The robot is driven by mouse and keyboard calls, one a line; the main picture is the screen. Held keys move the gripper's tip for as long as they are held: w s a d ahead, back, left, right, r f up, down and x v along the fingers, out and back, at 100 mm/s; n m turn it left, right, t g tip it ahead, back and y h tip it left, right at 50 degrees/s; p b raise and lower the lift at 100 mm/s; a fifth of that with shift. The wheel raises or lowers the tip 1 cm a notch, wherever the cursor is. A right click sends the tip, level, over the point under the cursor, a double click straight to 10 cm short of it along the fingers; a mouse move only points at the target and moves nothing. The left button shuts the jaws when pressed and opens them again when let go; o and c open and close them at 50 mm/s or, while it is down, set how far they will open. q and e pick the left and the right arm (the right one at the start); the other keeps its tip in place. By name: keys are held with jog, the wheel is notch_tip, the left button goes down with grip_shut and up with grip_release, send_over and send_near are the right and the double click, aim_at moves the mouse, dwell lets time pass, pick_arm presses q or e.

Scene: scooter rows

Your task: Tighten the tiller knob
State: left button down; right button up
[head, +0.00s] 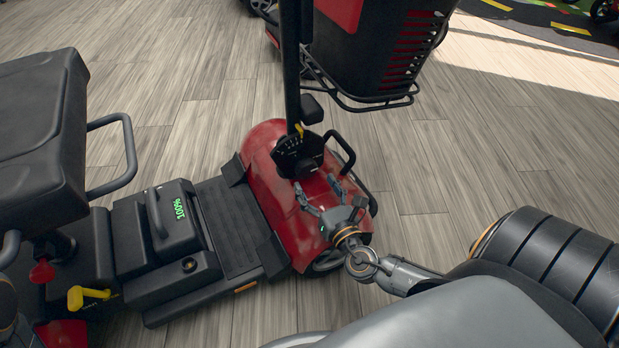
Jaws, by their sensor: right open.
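The tiller knob (305,167) is dark and round. It sits at the base of the black tiller post (291,70), by a dark plate with pale markings (288,150), above the red front cover (262,165) of the scooter. My right gripper (314,181) is open, just below the knob in the picture, with its two fingers spread and pointing up toward it. Nothing shows between the fingers. I cannot tell whether a fingertip touches the knob. My left gripper is not in view.
The scooter has a black seat (45,125) at left and a battery box (172,222) reading 100%. A black handle bar (343,150) stands right of the knob. Open wood-look floor (450,170) lies to the right.

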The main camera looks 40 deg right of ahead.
aim_at(308, 173)
jog(key=shift+w+d+b, duration=0.15)
jog(key=shift+w+d, duration=0.05)
jog(key=shift+w, duration=0.8)
jog(key=shift+w+d+b, duration=0.15)
jog(key=shift+w, duration=0.85)
jog(key=c, duration=1.2)
jog(key=shift+o, duration=0.2)
jog(key=shift+m+b, duration=0.35)
jog(key=shift+m, duration=0.45)
jog(key=o, duration=1.2)
jog(key=shift+c, duration=0.2)
